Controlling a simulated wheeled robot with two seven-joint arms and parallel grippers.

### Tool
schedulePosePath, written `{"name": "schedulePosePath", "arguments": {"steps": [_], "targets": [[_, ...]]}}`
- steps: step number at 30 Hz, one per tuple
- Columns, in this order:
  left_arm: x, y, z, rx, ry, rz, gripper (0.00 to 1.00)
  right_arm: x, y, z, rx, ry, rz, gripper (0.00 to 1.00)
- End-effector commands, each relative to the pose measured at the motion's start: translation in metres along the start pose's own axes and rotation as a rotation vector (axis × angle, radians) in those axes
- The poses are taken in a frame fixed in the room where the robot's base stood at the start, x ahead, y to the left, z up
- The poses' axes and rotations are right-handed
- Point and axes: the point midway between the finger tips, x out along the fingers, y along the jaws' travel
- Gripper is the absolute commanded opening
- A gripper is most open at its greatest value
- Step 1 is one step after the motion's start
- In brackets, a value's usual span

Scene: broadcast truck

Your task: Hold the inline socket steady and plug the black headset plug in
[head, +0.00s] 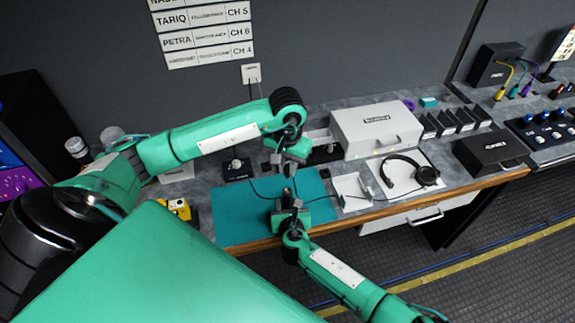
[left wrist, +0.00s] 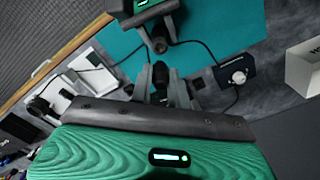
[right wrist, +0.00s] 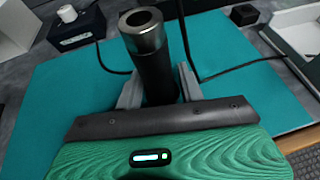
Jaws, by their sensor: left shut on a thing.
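My left gripper (head: 289,166) is above the teal mat and is shut on the black headset plug (left wrist: 160,71), a small dark piece between its fingers in the left wrist view. My right gripper (head: 290,203) is lower, at the mat's front part. It is shut on the inline socket (right wrist: 155,70), a black cylinder with a metal ring and an open hole at its end. The socket points up from the right fingers, and its end also shows in the left wrist view (left wrist: 158,45). Plug and socket look apart. The plug's tip is hidden.
The teal mat (head: 235,215) lies under both grippers, with thin black cables over it. A headset (head: 408,174) rests on a white pad to the right. A box with a white knob (head: 237,168) and a large grey case (head: 375,130) stand behind.

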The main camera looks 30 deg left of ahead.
Motion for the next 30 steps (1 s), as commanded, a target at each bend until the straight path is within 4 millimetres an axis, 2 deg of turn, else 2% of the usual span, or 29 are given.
{"name": "schedulePosePath", "arguments": {"steps": [1, 5, 20, 30], "targets": [[0.0, 0.0, 0.0, 0.0, 0.0, 0.0, 0.0, 0.0, 0.0, 0.0, 0.0, 0.0, 0.0, 0.28], [0.0, 0.0, 0.0, 0.0, 0.0, 0.0, 0.0, 0.0, 0.0, 0.0, 0.0, 0.0, 0.0, 0.03], [0.002, 0.0, 0.0, 0.0, 0.0, 0.0, 0.0, 0.0, 0.0, -0.001, 0.0, 0.001, 0.0, 0.03], [0.029, 0.0, 0.0, 0.0, -0.002, 0.0, 0.0, 0.0, 0.0, -0.001, 0.0, 0.001, 0.0, 0.03]]}}
